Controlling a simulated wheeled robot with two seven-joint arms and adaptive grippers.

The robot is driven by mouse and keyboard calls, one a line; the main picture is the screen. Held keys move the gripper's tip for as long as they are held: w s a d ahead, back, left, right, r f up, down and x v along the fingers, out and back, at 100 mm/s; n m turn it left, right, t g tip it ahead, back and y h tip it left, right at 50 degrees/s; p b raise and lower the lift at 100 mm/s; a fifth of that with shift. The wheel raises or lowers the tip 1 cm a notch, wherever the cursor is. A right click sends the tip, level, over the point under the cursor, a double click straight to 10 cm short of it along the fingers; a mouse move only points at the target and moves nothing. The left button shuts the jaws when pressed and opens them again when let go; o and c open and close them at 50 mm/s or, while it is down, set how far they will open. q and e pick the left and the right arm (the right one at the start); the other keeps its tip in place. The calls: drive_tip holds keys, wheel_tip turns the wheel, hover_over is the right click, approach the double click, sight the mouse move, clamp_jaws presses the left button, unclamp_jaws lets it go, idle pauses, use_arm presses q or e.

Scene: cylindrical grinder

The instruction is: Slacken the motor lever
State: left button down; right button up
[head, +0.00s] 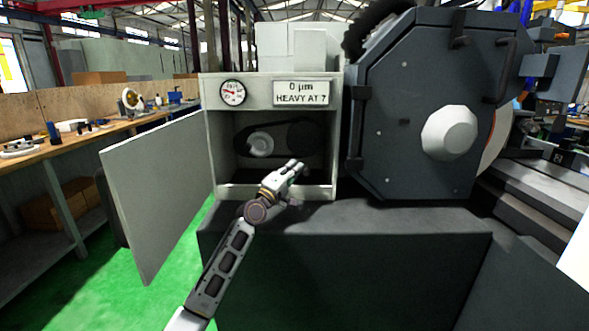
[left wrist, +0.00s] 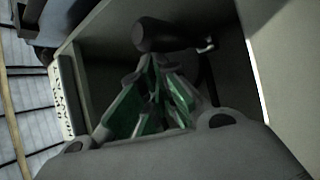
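The motor lever (left wrist: 165,36) shows in the left wrist view as a thick dark grip with a thin metal rod at its right end. It lies just beyond my left fingertips. My left gripper (head: 298,168) is at the open front of the motor cabinet (head: 210,150). In the left wrist view its green-padded fingers (left wrist: 154,66) come together at the tips, with nothing seen held between them. Whether the tips touch the lever I cannot tell. In the head view the lever is not discernible in the dark cabinet. My right gripper is not in view.
The cabinet door (head: 152,195) hangs open at the left. A belt with a light pulley (head: 261,144) is inside the cabinet. A gauge (head: 233,92) and a display (head: 301,93) reading "0 µm HEAVY AT 7" are above. The dark wheel housing (head: 400,120) stands right.

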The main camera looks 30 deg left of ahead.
use_arm(q)
drive_tip(key=shift+d+f, duration=0.3)
drive_tip(key=shift+f, duration=0.4)
drive_tip(key=shift+s+a+r+v, duration=0.1)
drive_tip(key=shift+r+v, duration=0.1)
drive_tip(key=shift+v, duration=1.75)
drive_tip(key=shift+s+a+r+v, duration=0.1)
drive_tip(key=shift+r+v, duration=0.1)
drive_tip(key=shift+v, duration=1.75)
drive_tip(key=shift+a+r+v, duration=0.1)
drive_tip(key=shift+r+v, duration=0.1)
drive_tip(key=shift+v, duration=1.7)
drive_tip(key=shift+s, duration=0.1)
